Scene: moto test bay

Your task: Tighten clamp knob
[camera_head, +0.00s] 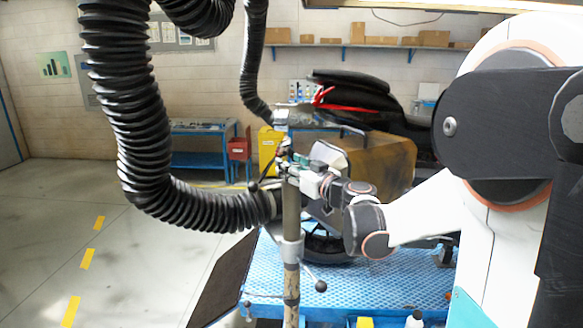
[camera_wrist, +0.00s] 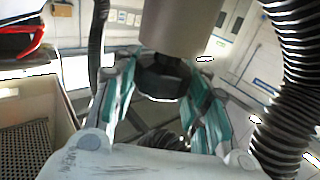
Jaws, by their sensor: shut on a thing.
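The black clamp knob (camera_wrist: 163,80) sits between the teal-padded fingers of my gripper (camera_wrist: 163,105) in the wrist view, below a grey cylindrical part (camera_wrist: 185,25). In the head view my gripper (camera_head: 297,168) reaches in from the right and is shut at the upper part of a vertical stand post (camera_head: 291,210). The knob itself is hard to make out there, hidden among the gripper and small fittings. The exact finger contact is not clear.
A large black ribbed hose (camera_head: 150,170) hangs left and joins near the post. A lower collar (camera_head: 292,252) carries a ball-ended lever (camera_head: 320,286). A motorcycle (camera_head: 355,98) stands behind, over a blue platform (camera_head: 385,280). The floor at left is open.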

